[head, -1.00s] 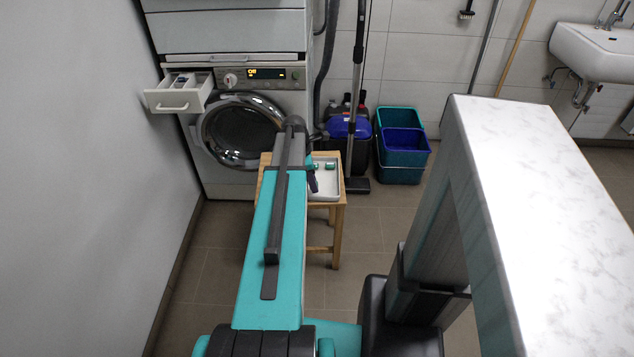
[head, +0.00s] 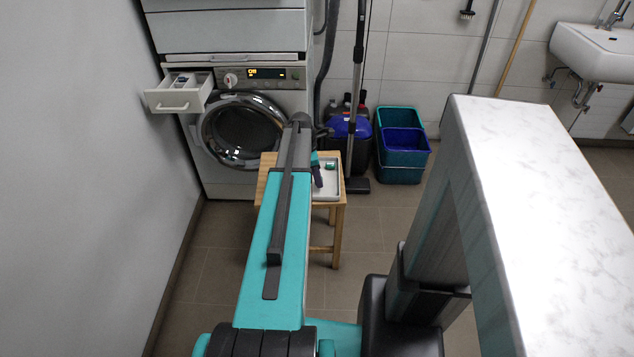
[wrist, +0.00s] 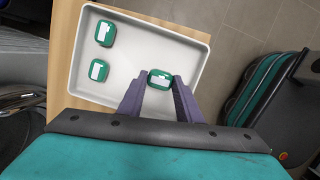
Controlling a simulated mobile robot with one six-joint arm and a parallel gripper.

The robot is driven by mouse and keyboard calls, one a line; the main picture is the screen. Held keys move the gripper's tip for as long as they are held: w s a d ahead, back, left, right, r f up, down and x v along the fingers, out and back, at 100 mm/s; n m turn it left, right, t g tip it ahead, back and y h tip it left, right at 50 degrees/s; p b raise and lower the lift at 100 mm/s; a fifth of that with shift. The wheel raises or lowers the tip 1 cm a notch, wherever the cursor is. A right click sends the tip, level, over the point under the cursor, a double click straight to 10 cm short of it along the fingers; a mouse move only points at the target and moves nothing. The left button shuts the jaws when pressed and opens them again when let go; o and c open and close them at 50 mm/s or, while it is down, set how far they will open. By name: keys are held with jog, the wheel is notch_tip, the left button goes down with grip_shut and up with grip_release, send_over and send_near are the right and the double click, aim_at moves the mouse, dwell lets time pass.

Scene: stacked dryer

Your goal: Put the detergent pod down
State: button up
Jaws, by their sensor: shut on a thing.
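My gripper (wrist: 161,82) is shut on a green detergent pod (wrist: 160,78) with a white label, held between its two purple-grey fingers. The pod is over the right part of a white tray (wrist: 140,20); I cannot tell whether it touches the tray floor. Two other green pods lie in the tray, one at the upper left (wrist: 104,33) and one below it (wrist: 99,70). In the head view the tray (head: 334,192) sits on a wooden stool (head: 340,220), partly hidden by my arm. My fingers (head: 317,173) show at the tray's left side.
A washing machine (head: 295,100) with its detergent drawer (head: 175,103) pulled out stands behind the stool. A vacuum cleaner (head: 347,128) and blue and teal bins (head: 404,145) are behind and right of the stool. A white marbled top (head: 545,200) fills the right foreground.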

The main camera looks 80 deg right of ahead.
jog(key=shift+w+x, duration=0.25)
jog(key=shift+x, duration=0.9)
jog(key=shift+a+f, duration=0.1)
jog(key=shift+f, duration=0.1)
jog(key=o, duration=1)
jog(key=v, duration=1.2)
jog(key=shift+r, duration=0.1)
jog(key=shift+w, duration=0.1)
